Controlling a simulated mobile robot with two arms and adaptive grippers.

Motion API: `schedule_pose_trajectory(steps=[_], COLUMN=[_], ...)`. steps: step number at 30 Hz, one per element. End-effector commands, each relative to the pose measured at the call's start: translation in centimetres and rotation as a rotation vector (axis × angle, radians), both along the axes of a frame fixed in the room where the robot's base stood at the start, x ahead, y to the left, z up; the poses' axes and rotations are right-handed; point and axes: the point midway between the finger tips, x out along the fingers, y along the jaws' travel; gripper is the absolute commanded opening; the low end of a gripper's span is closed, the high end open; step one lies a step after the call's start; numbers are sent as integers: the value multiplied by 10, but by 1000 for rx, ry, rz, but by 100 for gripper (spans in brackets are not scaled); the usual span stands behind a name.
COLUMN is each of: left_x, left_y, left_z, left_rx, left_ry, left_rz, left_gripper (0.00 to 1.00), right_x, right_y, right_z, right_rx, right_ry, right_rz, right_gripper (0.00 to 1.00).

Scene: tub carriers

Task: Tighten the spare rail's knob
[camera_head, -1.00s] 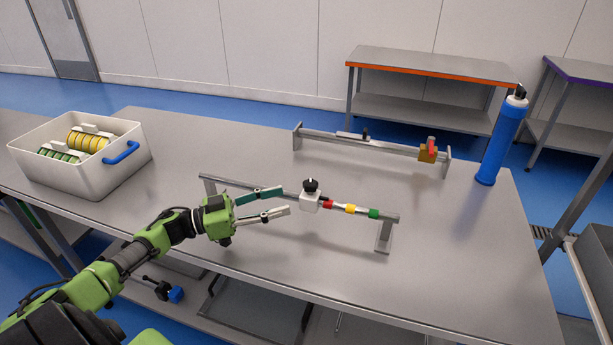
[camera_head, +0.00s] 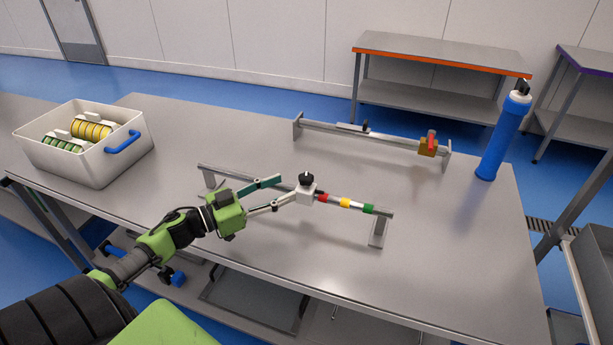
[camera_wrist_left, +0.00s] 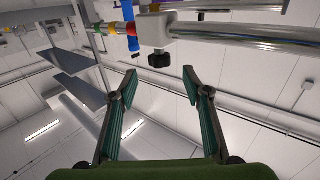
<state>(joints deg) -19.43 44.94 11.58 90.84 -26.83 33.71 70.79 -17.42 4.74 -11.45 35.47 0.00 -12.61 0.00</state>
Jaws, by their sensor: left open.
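The front rail (camera_head: 245,182) on the table carries a white block (camera_head: 304,194) with a black knob (camera_head: 306,178) on top. Red, yellow and green bands sit on the rail to the block's right. My left gripper (camera_head: 283,189) is open, its two fingers pointing right, with the tips just left of the block and knob. In the left wrist view, the black knob (camera_wrist_left: 160,59) and white block (camera_wrist_left: 154,32) show beyond my open left fingertips (camera_wrist_left: 159,76), with nothing between the fingers. Which rail is the spare one is not marked. My right gripper is out of view.
A white tub (camera_head: 97,168) with yellow and green discs is at the left. A blue bottle (camera_head: 503,140) stands at the right. The table's front right is clear.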

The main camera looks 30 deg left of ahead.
Motion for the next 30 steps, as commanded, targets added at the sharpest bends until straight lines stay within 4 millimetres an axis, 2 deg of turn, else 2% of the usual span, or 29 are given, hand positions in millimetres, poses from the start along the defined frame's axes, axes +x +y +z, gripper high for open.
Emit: schedule_pose_trajectory(steps=[9, 15, 21, 28, 29, 30], left_x=[48, 68, 76, 76, 76, 76], left_y=[-22, -31, -35, -35, -35, -35], left_z=[3, 1, 0, 0, 0, 0], left_rx=[-3, -3, -1, -1, -1, -1], left_ry=[-3, -1, 0, 0, 0, 0], left_rz=[0, 0, -1, -1, -1, -1], left_gripper=[44, 44, 44, 44, 42, 31], right_x=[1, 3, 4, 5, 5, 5], right_y=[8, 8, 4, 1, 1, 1], right_z=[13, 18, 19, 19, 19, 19], right_rx=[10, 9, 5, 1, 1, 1], right_ry=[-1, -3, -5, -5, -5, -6], right_rz=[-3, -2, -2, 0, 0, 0], right_gripper=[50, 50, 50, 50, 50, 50])
